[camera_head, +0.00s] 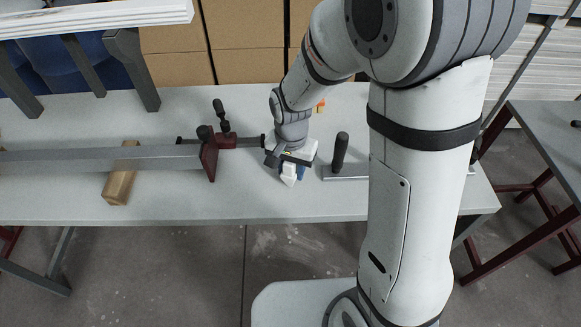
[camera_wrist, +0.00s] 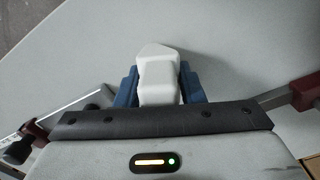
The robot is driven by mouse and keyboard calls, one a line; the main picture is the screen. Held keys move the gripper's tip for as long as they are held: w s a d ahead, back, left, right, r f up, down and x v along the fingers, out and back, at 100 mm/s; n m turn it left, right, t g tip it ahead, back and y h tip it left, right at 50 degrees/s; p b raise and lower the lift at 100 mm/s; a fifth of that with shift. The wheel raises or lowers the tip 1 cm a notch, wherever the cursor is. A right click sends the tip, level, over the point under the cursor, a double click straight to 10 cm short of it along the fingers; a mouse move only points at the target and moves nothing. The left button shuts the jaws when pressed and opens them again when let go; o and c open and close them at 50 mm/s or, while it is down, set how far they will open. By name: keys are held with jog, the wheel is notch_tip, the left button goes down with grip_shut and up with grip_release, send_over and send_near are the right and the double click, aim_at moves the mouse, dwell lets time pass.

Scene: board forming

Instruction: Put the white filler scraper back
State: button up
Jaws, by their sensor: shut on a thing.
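The white filler scraper (camera_head: 289,175) is between the fingers of my gripper (camera_head: 291,171), over the middle of the grey table. In the wrist view the white scraper (camera_wrist: 158,72) sticks out beyond the blue fingers of my gripper (camera_wrist: 158,85), which press on it from both sides. Its lower part is hidden by the gripper body. I cannot tell whether the scraper touches the table top.
The grey table (camera_head: 250,205) is clear in front of my gripper. A clamp (camera_head: 209,158) with a long bar and a wooden block (camera_head: 119,186) lie to the left. A flat tool with a black handle (camera_head: 340,152) lies close on the right, partly behind my arm.

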jog(key=shift+f, duration=0.3)
jog(key=o, duration=1.1)
jog(key=shift+o, duration=0.6)
jog(key=shift+o, duration=1)
notch_tip(320, 180, up, 8)
jog(key=shift+f, duration=0.1)
